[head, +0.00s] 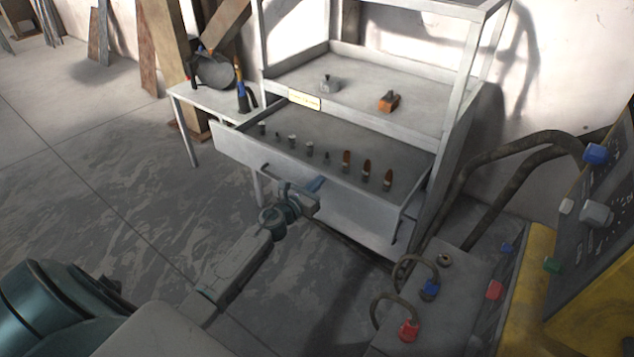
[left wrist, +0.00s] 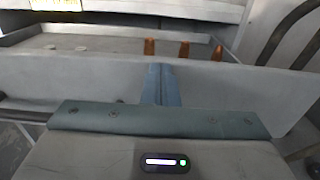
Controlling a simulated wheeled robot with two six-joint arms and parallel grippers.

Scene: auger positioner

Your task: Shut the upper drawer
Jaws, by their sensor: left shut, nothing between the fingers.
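The upper drawer (head: 230,150) of the grey metal cabinet is pulled out, with a row of several small bits and brown-tipped tools inside. My left gripper (head: 315,184) is shut and empty at the drawer's front panel, near its middle. In the left wrist view its closed fingers (left wrist: 159,84) overlap the drawer front (left wrist: 60,78); I cannot tell whether they touch it. A handle shows on the front, partly behind the gripper. My right gripper is not in view.
An orange block (head: 389,101) and a small grey item (head: 328,84) sit on the shelf above. A white side table (head: 195,97) stands at left. A machine with cables and coloured plugs (head: 430,300) stands at right. The floor at left is clear.

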